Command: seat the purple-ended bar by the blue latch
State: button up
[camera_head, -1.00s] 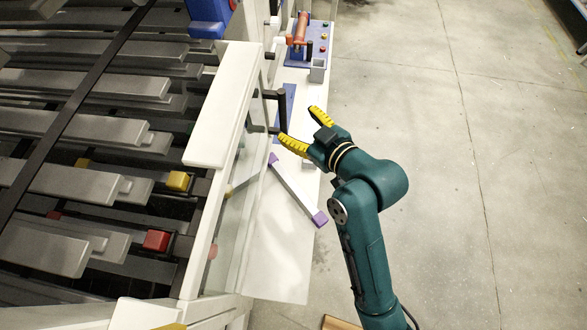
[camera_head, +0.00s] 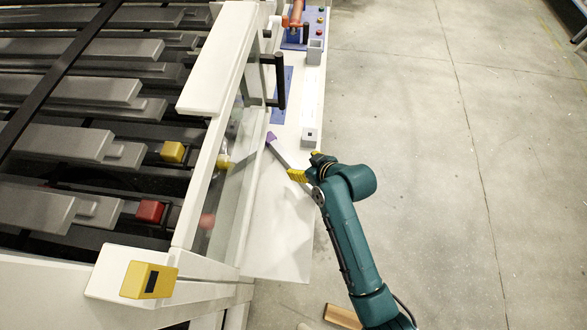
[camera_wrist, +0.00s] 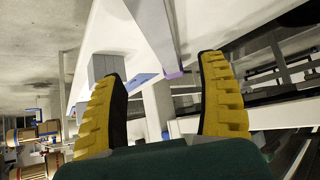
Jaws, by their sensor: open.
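The purple-ended bar (camera_head: 281,151) lies slanted on the white ledge in the head view. One purple end shows at its upper left; its lower part is hidden behind my gripper. In the wrist view the bar (camera_wrist: 153,32) comes down from the top edge, its purple end beyond and between my fingers. My gripper (camera_head: 306,167) is open at the bar's lower part; the wrist view also shows the spread yellow fingers (camera_wrist: 161,70). I cannot see contact with the bar. I cannot make out the blue latch clearly in the current views.
The white ledge (camera_head: 275,240) is clear towards the front. A glass guard with a black handle (camera_head: 280,80) stands left of it. Dark slatted rows carry a yellow block (camera_head: 172,152) and a red block (camera_head: 150,211). A yellow slotted block (camera_head: 149,280) sits at front left.

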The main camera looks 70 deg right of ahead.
aim_at(295, 165)
jog(key=shift+w+d+f, duration=0.35)
jog(key=shift+w+f, duration=0.1)
jog(key=shift+w+d+f+b, duration=0.1)
jog(key=shift+w+f+b, duration=0.1)
jog(key=shift+f+b, duration=0.1)
jog(key=w+f+b, duration=0.1)
jog(key=f, duration=0.1)
jog(key=w+f+b, duration=0.1)
jog(key=shift+d+f+b, duration=0.15)
jog(key=shift+f+b, duration=0.2)
jog(key=shift+w+d+f, duration=0.1)
jog(key=shift+w+d, duration=0.15)
jog(key=shift+w, duration=0.1)
jog(key=shift+s+a, duration=0.1)
jog(key=shift+c, duration=0.5)
grip_shut()
